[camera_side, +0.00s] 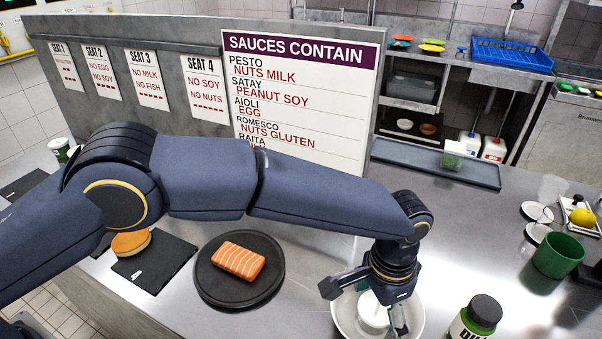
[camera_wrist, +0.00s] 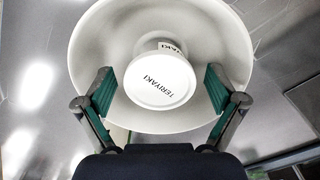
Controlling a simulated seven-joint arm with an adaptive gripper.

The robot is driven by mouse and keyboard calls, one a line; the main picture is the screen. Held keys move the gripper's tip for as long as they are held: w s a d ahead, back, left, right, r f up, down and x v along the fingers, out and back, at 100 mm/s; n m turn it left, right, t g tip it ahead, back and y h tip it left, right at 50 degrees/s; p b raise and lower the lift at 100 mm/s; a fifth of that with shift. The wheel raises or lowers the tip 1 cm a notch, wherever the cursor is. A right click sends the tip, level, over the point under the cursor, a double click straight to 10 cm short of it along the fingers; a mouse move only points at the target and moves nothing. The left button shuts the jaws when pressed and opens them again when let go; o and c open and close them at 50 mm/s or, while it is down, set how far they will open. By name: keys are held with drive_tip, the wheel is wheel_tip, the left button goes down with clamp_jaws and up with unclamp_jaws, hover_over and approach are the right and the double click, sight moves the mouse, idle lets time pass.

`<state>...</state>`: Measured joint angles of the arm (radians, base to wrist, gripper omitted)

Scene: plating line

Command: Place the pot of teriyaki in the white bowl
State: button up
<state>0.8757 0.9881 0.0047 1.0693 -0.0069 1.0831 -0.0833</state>
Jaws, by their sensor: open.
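The pot of teriyaki (camera_wrist: 158,84) is a small white pot with a lid labelled TERIYAKI. It is inside the white bowl (camera_wrist: 92,45), near the middle in the wrist view. In the side view the pot (camera_side: 373,308) shows partly beneath my gripper, within the white bowl (camera_side: 345,322). My gripper (camera_wrist: 160,92) is open, with one finger on each side of the pot and a gap between each finger and the pot. In the side view my gripper (camera_side: 365,303) is low over the bowl and hides part of it.
A dark-capped bottle (camera_side: 481,315) stands right of the bowl. A green pot (camera_side: 558,256) is farther right. A black round plate (camera_side: 215,292) with salmon (camera_side: 239,262) is at left. A grey tray (camera_side: 410,163) with a small green-filled container (camera_side: 453,154) lies behind.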

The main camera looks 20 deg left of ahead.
sight(377, 305)
wheel_tip(377, 305, up, 12)
drive_tip(key=a+r+n+t, duration=0.1)
drive_tip(key=a+r+n, duration=0.1)
drive_tip(key=a+r, duration=0.5)
drive_tip(key=a+r+n+t+h, duration=0.1)
drive_tip(key=a+r, duration=0.2)
drive_tip(key=a, duration=0.8)
drive_tip(key=a+r+n+t, duration=0.1)
drive_tip(key=a+r+n, duration=0.1)
drive_tip(key=a+r, duration=0.5)
drive_tip(key=s+a+f+n+t, duration=0.1)
drive_tip(key=s+a+f, duration=0.1)
drive_tip(key=s+a, duration=0.3)
drive_tip(key=s+a+f+n, duration=0.1)
drive_tip(key=s+a+f, duration=0.2)
drive_tip(key=s+a, duration=0.2)
drive_tip(key=s+a+f+n+t+y, duration=0.1)
drive_tip(key=s+a+f+n, duration=0.1)
drive_tip(key=s+a, duration=0.4)
drive_tip(key=shift+a+f+t, duration=0.25)
drive_tip(key=shift+a+t, duration=0.05)
drive_tip(key=shift+a, duration=0.7)
